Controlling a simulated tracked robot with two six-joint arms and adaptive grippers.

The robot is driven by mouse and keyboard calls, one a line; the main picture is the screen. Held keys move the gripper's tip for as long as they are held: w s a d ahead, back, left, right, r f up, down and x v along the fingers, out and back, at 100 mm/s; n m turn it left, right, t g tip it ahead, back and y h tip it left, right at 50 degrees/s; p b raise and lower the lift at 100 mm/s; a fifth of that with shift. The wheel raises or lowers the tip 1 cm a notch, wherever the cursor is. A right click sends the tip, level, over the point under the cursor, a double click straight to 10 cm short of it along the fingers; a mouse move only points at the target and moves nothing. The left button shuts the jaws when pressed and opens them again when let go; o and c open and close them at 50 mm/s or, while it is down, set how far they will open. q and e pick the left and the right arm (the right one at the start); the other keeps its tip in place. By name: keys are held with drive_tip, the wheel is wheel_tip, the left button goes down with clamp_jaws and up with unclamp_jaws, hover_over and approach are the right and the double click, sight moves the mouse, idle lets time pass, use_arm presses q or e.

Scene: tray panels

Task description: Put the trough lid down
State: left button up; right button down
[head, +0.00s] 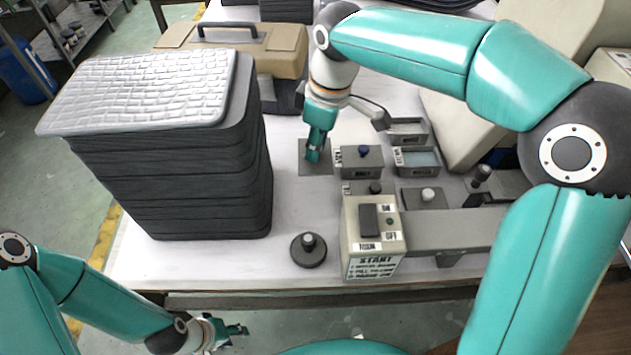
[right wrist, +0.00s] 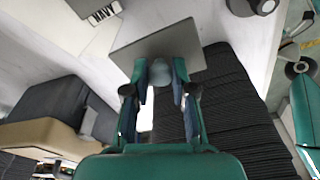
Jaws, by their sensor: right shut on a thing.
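The trough lid is a flat grey square plate (head: 316,170) with a knob on top. My right gripper (head: 313,154) is over it, between the panel stack and the troughs. In the right wrist view, my right gripper (right wrist: 160,77) is shut on the knob, and the lid plate (right wrist: 185,45) lies beyond the fingertips. The lid is close to the white table top; I cannot tell whether it touches. A trough with a blue-knobbed lid (head: 362,153) stands just right of it. My left gripper (head: 236,329) is low in front of the table; its opening is unclear.
A tall stack of dark panels (head: 170,190) with a pale textured top stands left. Open troughs (head: 407,130) and (head: 415,160) and other lidded troughs stand right. A switch box (head: 372,235) and a round black knob (head: 308,251) are nearer. A tan case (head: 280,55) stands behind.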

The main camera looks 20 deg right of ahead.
wheel_tip(320, 180, down, 11)
drive_tip(key=shift+b, duration=0.6)
drive_tip(key=c, duration=1)
unclamp_jaws()
drive_tip(key=shift+f, duration=0.1)
drive_tip(key=shift+o, duration=0.2)
drive_tip(key=r, duration=0.4)
drive_tip(key=d+r+p, duration=0.1)
drive_tip(key=r, duration=0.3)
drive_tip(key=s+r, duration=0.1)
drive_tip(key=r, duration=0.3)
drive_tip(key=shift+d, duration=0.25)
drive_tip(key=shift+p, duration=0.3)
